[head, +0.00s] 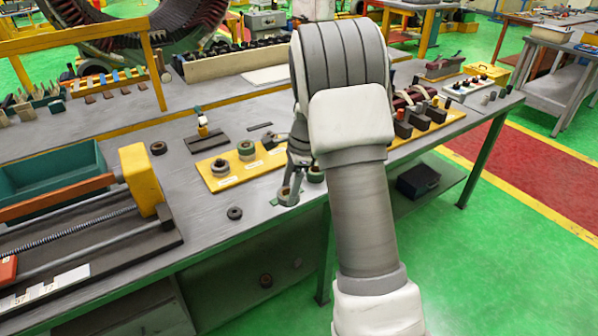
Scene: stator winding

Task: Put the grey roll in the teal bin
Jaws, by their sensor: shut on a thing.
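My gripper (291,184) is at the front edge of the grey workbench, pointing down, small in view and partly covered by my own arm. It is shut on a small grey roll (288,196) low between its fingers. I cannot tell whether the roll touches the bench. The teal bin (80,158) stands at the left of the bench, well to the left of my gripper, partly behind a yellow and brown frame.
A yellow board (225,182) with several rolls lies just left of my gripper. A dark ring (235,213) lies near the front edge.

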